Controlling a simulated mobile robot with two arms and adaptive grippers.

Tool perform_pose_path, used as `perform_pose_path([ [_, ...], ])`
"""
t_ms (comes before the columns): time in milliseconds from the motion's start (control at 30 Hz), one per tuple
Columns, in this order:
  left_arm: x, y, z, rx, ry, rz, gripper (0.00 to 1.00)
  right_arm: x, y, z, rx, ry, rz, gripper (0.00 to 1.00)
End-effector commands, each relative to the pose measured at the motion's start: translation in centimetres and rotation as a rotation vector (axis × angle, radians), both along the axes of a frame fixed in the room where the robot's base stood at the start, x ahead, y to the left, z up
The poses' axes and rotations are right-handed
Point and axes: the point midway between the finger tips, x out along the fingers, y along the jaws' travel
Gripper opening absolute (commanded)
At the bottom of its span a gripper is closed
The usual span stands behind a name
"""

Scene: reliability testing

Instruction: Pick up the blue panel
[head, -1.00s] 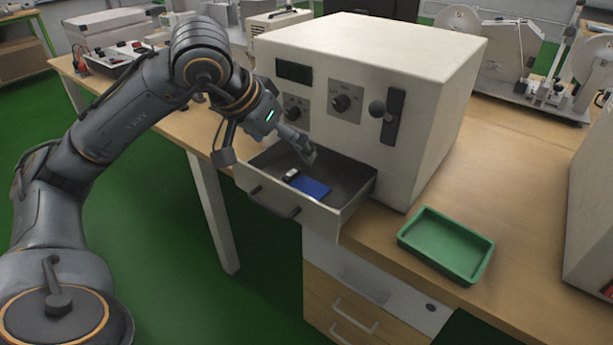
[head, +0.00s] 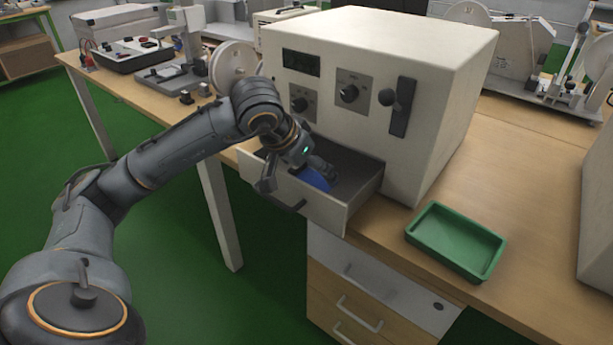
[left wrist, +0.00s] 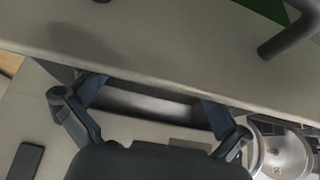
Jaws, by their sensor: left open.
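The blue panel (head: 316,181) is inside the pulled-out drawer (head: 325,211) of the white machine. My left gripper partly covers it in the head view, and I cannot tell whether they touch. My left gripper (head: 322,170) is low over the drawer, pointing down into it. In the left wrist view its two fingers (left wrist: 150,112) are spread apart with nothing seen between them. The panel cannot be made out in that view; the drawer's pale wall fills the upper part. My right gripper is in neither view.
The white machine (head: 440,130) stands right behind the drawer, with knobs and a lever on its front. An empty green tray (head: 455,240) lies on the wooden bench to the right. The drawer handle (head: 289,203) sticks out in front. A black-and-white device (head: 122,50) stands at the back left.

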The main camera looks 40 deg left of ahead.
Motion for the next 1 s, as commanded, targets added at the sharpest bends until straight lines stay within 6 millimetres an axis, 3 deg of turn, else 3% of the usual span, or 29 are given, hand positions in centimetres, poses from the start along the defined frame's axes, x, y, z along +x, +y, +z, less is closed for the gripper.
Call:
perform_pose_path([
  [300, 0.36, -0.06, -0.53, 0.001, 0.0, -0.001, 1.0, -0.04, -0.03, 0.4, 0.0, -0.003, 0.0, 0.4],
  [800, 0.32, -0.06, -0.58, 0.001, 0.002, -0.001, 0.0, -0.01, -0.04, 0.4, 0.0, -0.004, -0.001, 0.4],
  [1000, 0.3, -0.07, -0.62, 0.0, 0.003, -0.001, 0.0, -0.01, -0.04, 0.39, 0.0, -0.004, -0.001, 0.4],
])
